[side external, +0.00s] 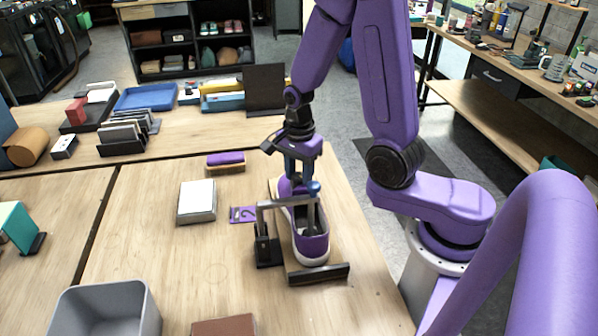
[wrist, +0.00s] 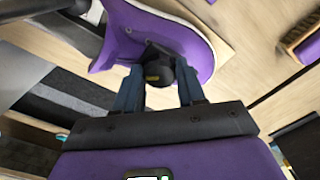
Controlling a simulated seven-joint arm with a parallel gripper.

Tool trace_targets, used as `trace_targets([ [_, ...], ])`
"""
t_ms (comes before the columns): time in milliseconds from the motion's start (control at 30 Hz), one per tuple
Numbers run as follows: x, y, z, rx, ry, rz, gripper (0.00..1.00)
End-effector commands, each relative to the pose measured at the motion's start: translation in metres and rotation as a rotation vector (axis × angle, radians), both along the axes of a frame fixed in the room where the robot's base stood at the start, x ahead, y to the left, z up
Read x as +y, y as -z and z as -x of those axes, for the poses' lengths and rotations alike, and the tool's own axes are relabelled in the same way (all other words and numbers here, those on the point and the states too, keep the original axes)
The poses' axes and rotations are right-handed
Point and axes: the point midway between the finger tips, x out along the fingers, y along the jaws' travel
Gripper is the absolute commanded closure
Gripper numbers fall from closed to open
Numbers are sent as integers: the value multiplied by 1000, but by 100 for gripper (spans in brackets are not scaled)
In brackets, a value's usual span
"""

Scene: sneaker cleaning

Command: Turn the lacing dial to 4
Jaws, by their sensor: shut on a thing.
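The lacing dial (wrist: 158,72) is a dark round knob with a small yellow mark on the shoe. My gripper (wrist: 159,88) is shut on the dial, with one blue-grey finger on each side. In the side view my gripper (side external: 298,172) points down at the shoe, and the dial is hidden there. I cannot read the dial's setting.
A purple card (side external: 242,214) with a mark like a 2 lies left of the shoe. A brush (side external: 225,160), a white-topped block (side external: 197,201) and a grey bin (side external: 107,310) are also on the table. The table between the bin and the holder is mostly clear.

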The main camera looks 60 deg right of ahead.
Motion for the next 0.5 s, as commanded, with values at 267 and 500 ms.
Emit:
trace_targets([
  [267,0,0,0,1,-2,0,34],
  [500,0,-2,0,-1,-2,0,34],
])
